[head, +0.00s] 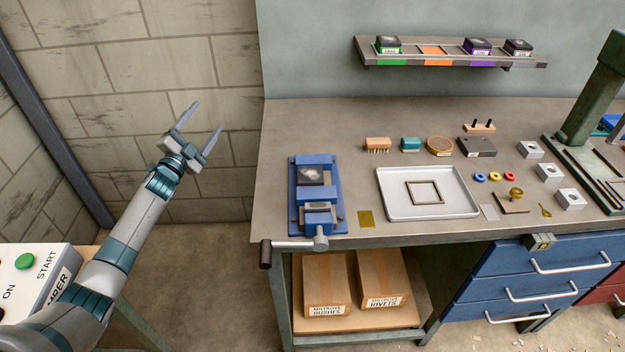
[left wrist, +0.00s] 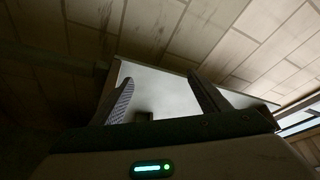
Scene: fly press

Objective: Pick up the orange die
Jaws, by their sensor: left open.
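A dark block with a pale mark on top (head: 311,175) sits in the blue vise (head: 318,220) at the bench's left end. It resembles the dies on the wall shelf, but I see no orange on it, so I cannot tell its colour label. The shelf's orange place (head: 435,51) is empty; green (head: 388,45), purple (head: 478,47) and black (head: 518,48) dies stand in the others. My left gripper (head: 204,124) is open and empty, left of the bench and apart from everything. In the left wrist view its fingers (left wrist: 162,92) are spread. My right gripper is not in view.
The bench holds a grey tray (head: 394,209) with a square frame, an orange-brown pinned block (head: 377,144), a teal block (head: 411,144) and several small parts. A green press (head: 590,90) stands at right. A control box (head: 35,275) is at lower left.

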